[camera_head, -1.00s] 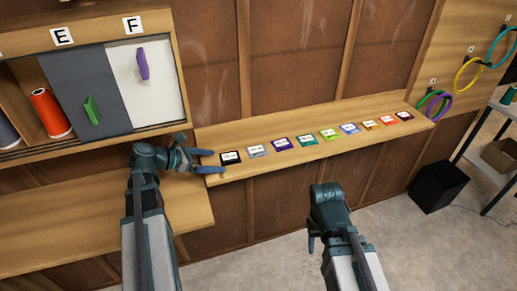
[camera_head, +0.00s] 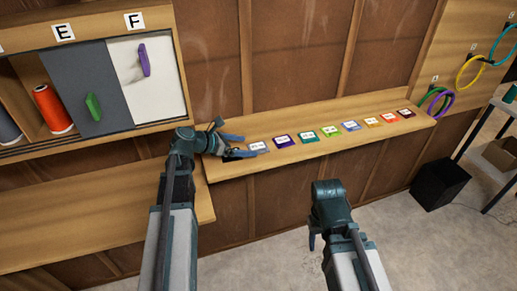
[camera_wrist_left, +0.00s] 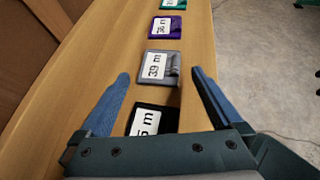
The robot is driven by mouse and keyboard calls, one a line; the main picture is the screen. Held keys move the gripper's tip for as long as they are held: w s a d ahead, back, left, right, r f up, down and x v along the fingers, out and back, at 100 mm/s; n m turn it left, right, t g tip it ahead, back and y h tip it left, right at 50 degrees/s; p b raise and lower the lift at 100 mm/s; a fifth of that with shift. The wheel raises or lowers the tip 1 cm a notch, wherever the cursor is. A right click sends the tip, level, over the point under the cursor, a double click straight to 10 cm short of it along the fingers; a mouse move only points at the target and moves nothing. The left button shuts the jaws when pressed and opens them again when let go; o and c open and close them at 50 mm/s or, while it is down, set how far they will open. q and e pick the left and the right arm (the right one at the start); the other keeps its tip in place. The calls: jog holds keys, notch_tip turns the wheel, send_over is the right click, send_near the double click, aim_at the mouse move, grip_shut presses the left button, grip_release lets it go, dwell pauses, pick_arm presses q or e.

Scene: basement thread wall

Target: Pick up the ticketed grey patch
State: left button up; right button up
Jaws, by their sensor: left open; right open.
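The grey patch (camera_head: 259,147) lies flat on the wooden shelf, with a white ticket on it. In the left wrist view the grey patch (camera_wrist_left: 160,66) has a ticket reading "39 m" and lies just beyond the fingertips, roughly between their lines. My left gripper (camera_head: 245,146) is open and empty, low over the shelf; its fingers also show in the left wrist view (camera_wrist_left: 160,76). A black patch (camera_wrist_left: 152,120) lies between the fingers, nearer the palm; the gripper hides it in the head view. My right gripper (camera_head: 314,240) hangs in front of the shelf, apart from the patches.
A purple patch (camera_head: 282,141) lies next to the grey one, with several other coloured patches in a row to the right. The shelf (camera_head: 225,168) has a wall behind it. A cabinet with a white door (camera_head: 160,95) stands at left.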

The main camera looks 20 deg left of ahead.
aim_at(260, 146)
pick_arm(q)
jog(key=b+x, duration=0.1)
jog(key=x, duration=0.1)
jog(key=shift+w+d+f, duration=0.1)
jog(key=shift+w+d, duration=0.15)
jog(key=shift+w, duration=0.05)
jog(key=shift+w+d+f, duration=0.15)
jog(key=shift+w+d, duration=0.1)
jog(key=c, duration=1.6)
jog(key=shift+s, duration=0.1)
